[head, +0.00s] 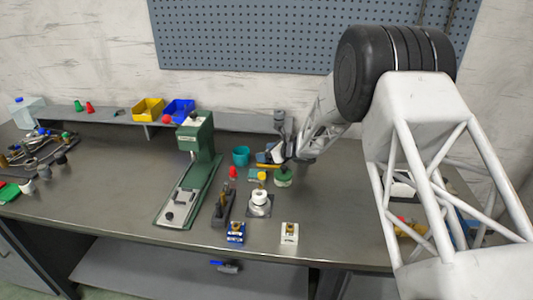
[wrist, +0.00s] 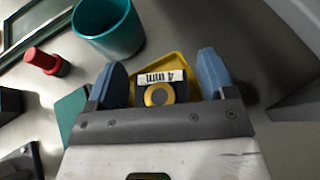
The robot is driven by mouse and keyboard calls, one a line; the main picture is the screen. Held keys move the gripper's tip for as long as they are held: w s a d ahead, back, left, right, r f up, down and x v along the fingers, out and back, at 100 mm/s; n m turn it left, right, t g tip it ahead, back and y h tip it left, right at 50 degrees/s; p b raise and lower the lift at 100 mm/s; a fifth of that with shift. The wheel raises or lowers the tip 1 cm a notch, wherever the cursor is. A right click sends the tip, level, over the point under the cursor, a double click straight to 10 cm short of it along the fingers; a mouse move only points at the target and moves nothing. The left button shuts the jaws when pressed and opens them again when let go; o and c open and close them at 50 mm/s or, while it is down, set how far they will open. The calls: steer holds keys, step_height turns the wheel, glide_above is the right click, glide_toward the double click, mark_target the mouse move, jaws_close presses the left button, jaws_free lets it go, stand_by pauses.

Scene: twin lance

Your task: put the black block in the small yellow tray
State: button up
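The black block (wrist: 160,95) has a white label with dark print and a yellow ring on its face. In the wrist view it lies within the outline of the small yellow tray (wrist: 180,61), between my two blue fingers. My gripper (wrist: 162,66) is open, with a narrow gap on each side of the block. Whether the block rests on the tray floor cannot be told. In the head view my gripper (head: 279,153) is low over the bench beside a yellow patch that seems to be the tray; the block cannot be made out there.
A teal cup (wrist: 107,28) stands close to the tray, with a red peg (wrist: 45,62) and a green piece (wrist: 72,112) nearby. A green press (head: 196,165) stands to the left. Yellow (head: 148,109) and blue (head: 179,110) bins sit on the back shelf.

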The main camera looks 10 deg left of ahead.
steer(key=shift+r, duration=0.2)
steer(key=shift+v, duration=3.75)
